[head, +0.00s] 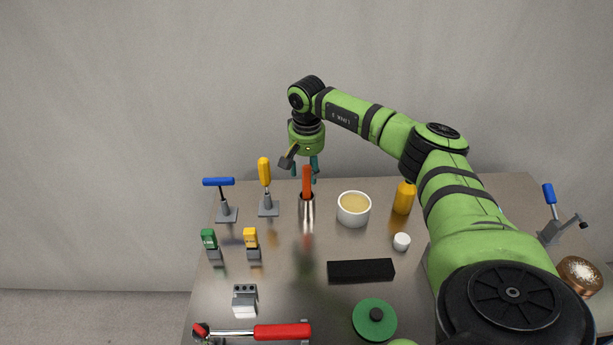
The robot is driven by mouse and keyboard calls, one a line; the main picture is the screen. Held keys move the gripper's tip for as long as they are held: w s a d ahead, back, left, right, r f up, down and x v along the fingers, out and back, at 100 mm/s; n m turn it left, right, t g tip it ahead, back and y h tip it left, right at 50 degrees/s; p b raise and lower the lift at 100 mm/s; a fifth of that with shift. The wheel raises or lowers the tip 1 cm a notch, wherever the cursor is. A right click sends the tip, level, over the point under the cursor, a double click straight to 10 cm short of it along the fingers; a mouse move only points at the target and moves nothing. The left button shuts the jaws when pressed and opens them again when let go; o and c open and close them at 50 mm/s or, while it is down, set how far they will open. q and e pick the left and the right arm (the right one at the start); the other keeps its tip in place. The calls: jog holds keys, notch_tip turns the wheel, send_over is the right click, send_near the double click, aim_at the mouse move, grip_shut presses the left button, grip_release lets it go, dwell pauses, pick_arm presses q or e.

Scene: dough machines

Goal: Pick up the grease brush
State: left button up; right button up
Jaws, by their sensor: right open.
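What looks like the grease brush (307,180) has an orange-red handle and stands upright in a metal cup (307,207) at the back middle of the table. Its lower end is hidden in the cup. My right gripper (304,172) points down above the cup, with its teal fingers open. The top of the handle shows between or just in front of the fingers; I cannot tell which. The gripper is not closed on it. A white bowl (354,217) with a yellowish filling stands to the right of the cup. My left gripper is not in view.
A yellow-handled tool (265,172) and a blue-handled one (218,182) stand left of the cup. A yellow bottle (403,198), white cap (401,242), black block (361,270) and green lid (374,320) are at right. A red-handled tool (283,331) lies in front.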

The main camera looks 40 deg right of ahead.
jog(key=shift+s+r, duration=0.1)
grip_shut()
jog(key=shift+r, duration=0.15)
